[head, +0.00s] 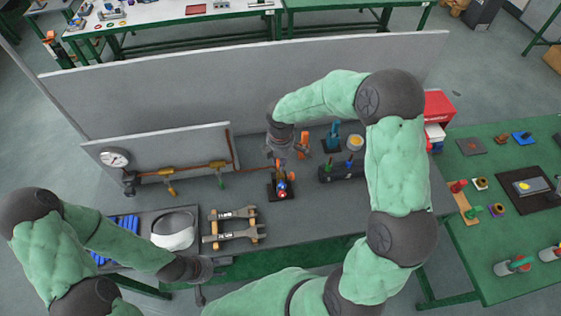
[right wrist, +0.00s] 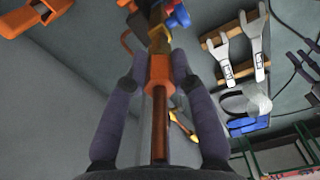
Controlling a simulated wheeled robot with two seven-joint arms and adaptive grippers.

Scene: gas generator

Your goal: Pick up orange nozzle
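In the right wrist view, the orange nozzle (right wrist: 159,72) with a thin copper-brown tube (right wrist: 160,125) running toward my palm stands between the fingertips of my right gripper (right wrist: 160,62). The fingertips appear to press on both its sides. Beyond it are brass, blue and red fittings. In the head view, my right gripper (head: 281,160) points down over the bench by a small dark stand (head: 273,192) with red and blue fittings; it mostly hides the nozzle there. My left gripper (head: 210,270) is low at the bench's front edge, its fingers unclear.
Wrenches on a wooden rack (head: 232,240), a tray (head: 150,215) with a white visor and a pipe with gauge (head: 115,158) lie to the left. An orange tool (head: 303,145) and a dark holder (head: 343,171) are close to the right. A panel (head: 240,90) stands behind.

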